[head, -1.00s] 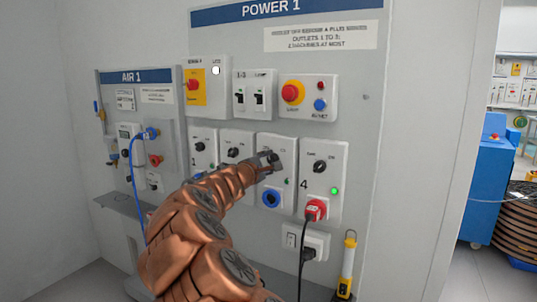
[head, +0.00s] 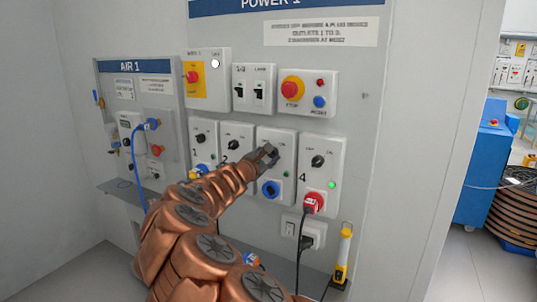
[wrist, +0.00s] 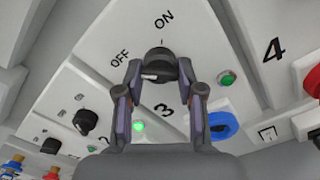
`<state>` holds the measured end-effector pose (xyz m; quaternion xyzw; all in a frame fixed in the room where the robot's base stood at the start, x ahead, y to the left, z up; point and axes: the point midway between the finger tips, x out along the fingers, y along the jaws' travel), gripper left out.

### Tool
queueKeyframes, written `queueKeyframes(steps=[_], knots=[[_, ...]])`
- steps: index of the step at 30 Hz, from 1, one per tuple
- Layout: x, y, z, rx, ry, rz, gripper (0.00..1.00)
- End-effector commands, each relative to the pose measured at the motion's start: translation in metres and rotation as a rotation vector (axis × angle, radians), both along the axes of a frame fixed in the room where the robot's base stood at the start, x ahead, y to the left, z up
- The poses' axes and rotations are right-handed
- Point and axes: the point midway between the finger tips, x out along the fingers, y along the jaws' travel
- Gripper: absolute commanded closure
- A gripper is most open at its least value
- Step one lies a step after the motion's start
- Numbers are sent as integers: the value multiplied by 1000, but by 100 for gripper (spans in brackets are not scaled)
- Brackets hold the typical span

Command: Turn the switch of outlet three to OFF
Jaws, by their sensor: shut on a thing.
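The outlet three panel (head: 275,140) is white, third from the left in the row below the POWER 1 sign. Its dark round switch (wrist: 160,65) shows in the wrist view, near printed OFF and ON labels. My gripper (wrist: 160,72) has a finger on each side of this switch and is shut on it. A white mark shows on the switch's near face; I cannot tell which label it points to. The panel's lamp (wrist: 227,79) is dull green. In the head view my gripper (head: 265,155) covers the switch.
Outlet four (head: 318,160) is on the right, with a red plug (head: 313,203) and a lit green lamp. Outlet two's switch (wrist: 85,122) is on the left; its lamp (wrist: 138,126) is bright green. A yellow-and-white lamp (head: 344,255) stands at lower right.

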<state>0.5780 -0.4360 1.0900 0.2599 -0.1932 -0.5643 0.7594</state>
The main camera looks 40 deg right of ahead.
Motion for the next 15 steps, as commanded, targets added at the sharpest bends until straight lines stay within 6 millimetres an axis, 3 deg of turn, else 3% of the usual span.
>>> queueKeyframes(steps=[10,11,15], knots=[[0,0,-1,0,3,0,97],[0,0,-1,0,3,0,59],[0,0,-1,0,2,-1,45]])
